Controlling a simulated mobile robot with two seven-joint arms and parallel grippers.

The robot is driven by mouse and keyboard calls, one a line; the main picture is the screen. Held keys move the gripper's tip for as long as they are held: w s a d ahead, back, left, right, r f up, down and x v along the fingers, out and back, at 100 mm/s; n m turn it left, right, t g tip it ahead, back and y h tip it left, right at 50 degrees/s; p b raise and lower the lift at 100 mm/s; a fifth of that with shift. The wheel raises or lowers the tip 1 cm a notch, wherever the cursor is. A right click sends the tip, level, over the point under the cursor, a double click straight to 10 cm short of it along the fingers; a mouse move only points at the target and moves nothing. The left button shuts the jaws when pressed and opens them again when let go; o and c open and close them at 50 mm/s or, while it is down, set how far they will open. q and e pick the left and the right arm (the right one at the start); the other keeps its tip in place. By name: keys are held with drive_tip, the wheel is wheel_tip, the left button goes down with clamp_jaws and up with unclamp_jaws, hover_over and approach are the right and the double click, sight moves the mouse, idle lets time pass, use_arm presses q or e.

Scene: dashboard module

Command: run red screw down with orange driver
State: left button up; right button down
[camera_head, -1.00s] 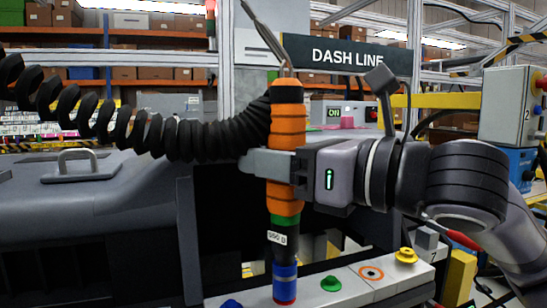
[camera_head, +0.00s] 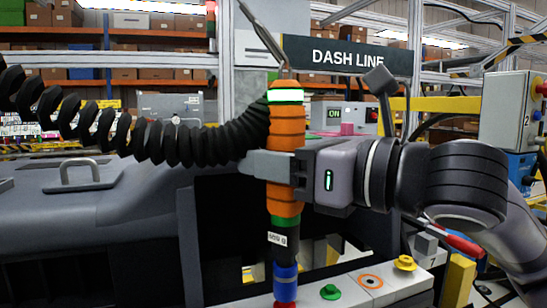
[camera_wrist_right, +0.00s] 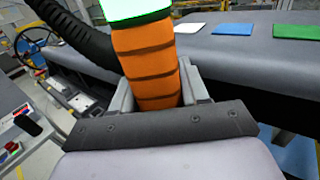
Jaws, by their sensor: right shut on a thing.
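The orange driver (camera_head: 286,135) stands upright in the head view. A ring near its top is lit green-white. My right gripper (camera_head: 286,168) is shut around its orange body. The wrist view also shows the driver (camera_wrist_right: 148,68) between the two jaws, with the lit ring above. Below the orange body come a dark section with a label and a blue collar (camera_head: 286,271). A red piece, apparently the red screw (camera_head: 285,304), shows directly under the collar at the picture's lower edge; whether they touch is unclear. My left gripper is not in view.
A green screw (camera_head: 330,292) and a yellow screw (camera_head: 405,262) sit on the light rail (camera_head: 355,297), with an orange-ringed hole (camera_head: 370,281) between them. A black coiled hose (camera_head: 190,145) runs left from the driver over the grey dashboard (camera_head: 90,215).

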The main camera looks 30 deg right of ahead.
sight(274, 120)
wheel_tip(274, 120, up, 2)
drive_tip(key=shift+r+p, duration=0.1)
drive_tip(key=shift+p, duration=0.65)
drive_tip(key=shift+r+p, duration=1.25)
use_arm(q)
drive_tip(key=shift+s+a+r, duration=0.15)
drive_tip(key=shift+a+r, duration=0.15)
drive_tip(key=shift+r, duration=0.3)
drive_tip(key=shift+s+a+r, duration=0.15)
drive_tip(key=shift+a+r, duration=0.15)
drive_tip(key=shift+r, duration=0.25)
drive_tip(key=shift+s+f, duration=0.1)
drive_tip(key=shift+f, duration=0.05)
use_arm(e)
drive_tip(key=shift+f, duration=0.1)
